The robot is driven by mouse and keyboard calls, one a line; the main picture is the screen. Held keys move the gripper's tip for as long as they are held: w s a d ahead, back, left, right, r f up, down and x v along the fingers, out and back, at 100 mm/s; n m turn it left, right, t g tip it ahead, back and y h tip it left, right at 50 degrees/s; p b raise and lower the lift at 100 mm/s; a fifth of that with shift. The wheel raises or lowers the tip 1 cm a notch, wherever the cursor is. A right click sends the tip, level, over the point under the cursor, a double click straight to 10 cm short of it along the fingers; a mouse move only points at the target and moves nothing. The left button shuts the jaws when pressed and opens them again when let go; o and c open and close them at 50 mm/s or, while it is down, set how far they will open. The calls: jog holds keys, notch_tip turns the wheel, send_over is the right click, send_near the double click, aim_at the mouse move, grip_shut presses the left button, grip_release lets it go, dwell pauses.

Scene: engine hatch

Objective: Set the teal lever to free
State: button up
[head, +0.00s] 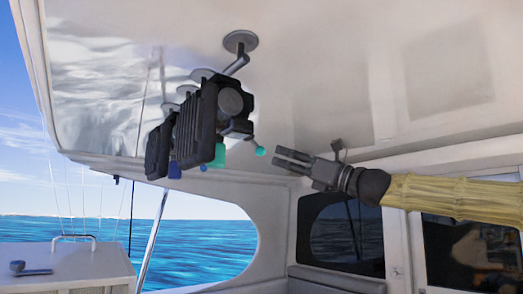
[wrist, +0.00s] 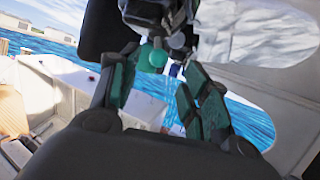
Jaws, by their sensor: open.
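The teal lever (head: 260,151) is a short rod with a teal ball end, sticking out to the right from the black ceiling-mounted unit (head: 203,120). A teal block (head: 218,155) shows on the underside of that unit. In the wrist view my gripper (wrist: 155,88) is open and empty. The teal ball (wrist: 157,57) shows there beyond the fingertips, between them and slightly above. The lever's setting marks are not readable.
A second black unit (head: 158,150) hangs behind the first, with blue parts (head: 174,170) below it. A grey mount (head: 240,42) fixes the units to the white ceiling (head: 330,60). The space below the units and around my gripper is clear.

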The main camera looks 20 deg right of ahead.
aim_at(261, 148)
jog(key=p+x, duration=0.3)
jog(key=x, duration=0.5)
jog(key=shift+w+a, duration=0.2)
jog(key=shift+a, duration=0.1)
